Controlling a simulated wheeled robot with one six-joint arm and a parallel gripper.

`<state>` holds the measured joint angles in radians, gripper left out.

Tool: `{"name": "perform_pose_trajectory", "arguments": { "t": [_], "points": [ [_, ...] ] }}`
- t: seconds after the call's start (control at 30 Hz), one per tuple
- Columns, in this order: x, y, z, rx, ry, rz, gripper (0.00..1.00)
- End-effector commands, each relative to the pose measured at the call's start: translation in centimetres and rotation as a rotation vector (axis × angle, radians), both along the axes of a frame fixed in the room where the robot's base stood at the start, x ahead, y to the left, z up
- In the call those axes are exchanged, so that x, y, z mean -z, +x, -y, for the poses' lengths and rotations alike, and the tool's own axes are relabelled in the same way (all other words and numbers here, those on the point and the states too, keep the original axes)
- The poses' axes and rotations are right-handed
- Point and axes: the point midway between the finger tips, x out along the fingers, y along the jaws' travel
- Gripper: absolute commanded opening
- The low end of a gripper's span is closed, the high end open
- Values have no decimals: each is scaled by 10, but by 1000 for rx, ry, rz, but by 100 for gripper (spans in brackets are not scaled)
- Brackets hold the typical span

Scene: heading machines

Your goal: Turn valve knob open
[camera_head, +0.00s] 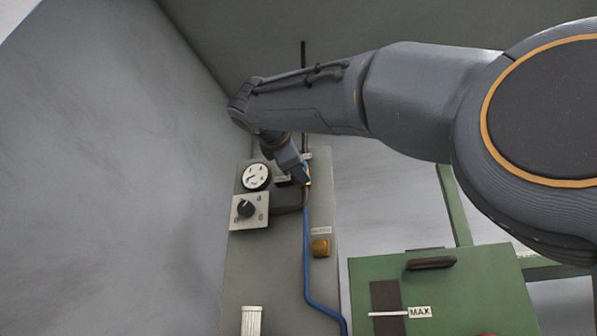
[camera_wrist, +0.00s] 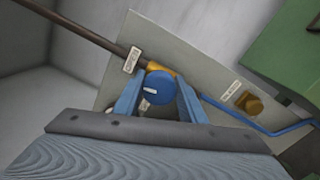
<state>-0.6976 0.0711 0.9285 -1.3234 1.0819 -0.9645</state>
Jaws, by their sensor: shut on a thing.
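The valve knob (camera_wrist: 158,88) is blue and round, with a white mark pointing left in the wrist view. It sits on a yellow valve body (camera_wrist: 161,69) in line with a dark pipe and a blue pipe. My gripper (camera_wrist: 157,94) has one blue finger on each side of the knob and is shut on it. An OPEN label (camera_wrist: 132,60) is up and left of the knob. Another label (camera_wrist: 144,104) is partly hidden by the left finger. In the head view my gripper (camera_head: 298,172) is at the panel and hides the knob.
The grey panel (camera_head: 265,275) also carries a round gauge (camera_head: 257,176), a black selector dial (camera_head: 245,208) and a yellow button (camera_head: 320,247). A blue pipe (camera_head: 306,255) runs down it. A green machine cover (camera_head: 440,290) with a MAX label stands at the lower right.

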Motion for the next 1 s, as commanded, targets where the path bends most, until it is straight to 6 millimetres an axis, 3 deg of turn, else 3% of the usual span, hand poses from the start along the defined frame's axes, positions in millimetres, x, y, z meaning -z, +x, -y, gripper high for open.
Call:
{"name": "perform_pose_trajectory", "arguments": {
  "t": [0.4, 0.97, 1.0],
  "points": [
    [-1, 0, 0, 0, 176, 66, 15],
    [-1, -1, 1, 0, 199, 74, 15],
    [-1, -1, 1, 0, 199, 74, 44]
  ]
}}
